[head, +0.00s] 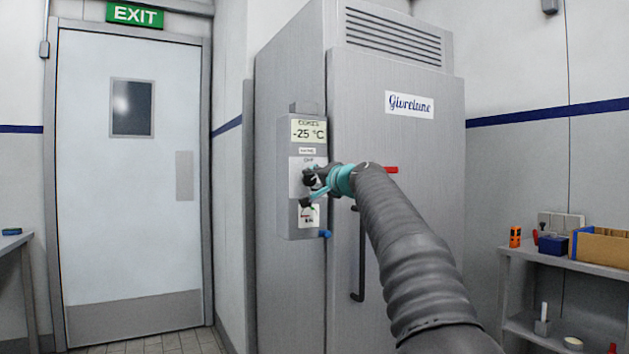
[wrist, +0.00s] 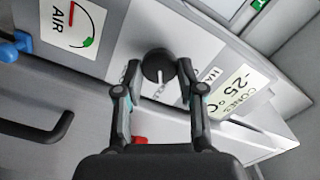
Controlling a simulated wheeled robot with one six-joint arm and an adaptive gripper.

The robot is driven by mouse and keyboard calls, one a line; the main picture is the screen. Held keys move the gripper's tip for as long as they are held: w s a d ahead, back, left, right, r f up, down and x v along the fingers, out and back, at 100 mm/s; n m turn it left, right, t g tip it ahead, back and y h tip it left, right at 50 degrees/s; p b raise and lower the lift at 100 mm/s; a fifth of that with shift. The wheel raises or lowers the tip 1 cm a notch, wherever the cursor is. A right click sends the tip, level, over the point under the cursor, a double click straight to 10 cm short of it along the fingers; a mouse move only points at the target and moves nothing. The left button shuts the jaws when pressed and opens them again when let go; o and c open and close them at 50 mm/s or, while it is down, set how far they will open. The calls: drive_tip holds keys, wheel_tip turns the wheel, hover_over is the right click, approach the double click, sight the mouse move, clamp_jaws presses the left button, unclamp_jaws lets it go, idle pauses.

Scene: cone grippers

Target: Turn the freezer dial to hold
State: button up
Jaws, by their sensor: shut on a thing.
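The freezer dial (wrist: 158,66) is a round black knob with a white pointer line, on the grey control box (head: 287,218). My gripper (wrist: 158,76) has one finger on each side of the knob and is shut on it. In the wrist view the pointer line points down, toward small lettering, partly hidden, that looks like "HOLD".
The display (head: 309,131) above reads -25 °C. An air gauge (head: 309,216) and a blue knob (head: 325,234) sit below. The freezer door has a dark handle (head: 358,265) right of the box. A shelf (head: 560,262) with boxes stands at right.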

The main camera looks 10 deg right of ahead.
drive_tip(key=o, duration=1.1)
drive_tip(key=shift+s, duration=0.15)
drive_tip(key=v, duration=1.1)
drive_tip(key=shift+s+d, duration=0.2)
drive_tip(key=shift+s, duration=0.15)
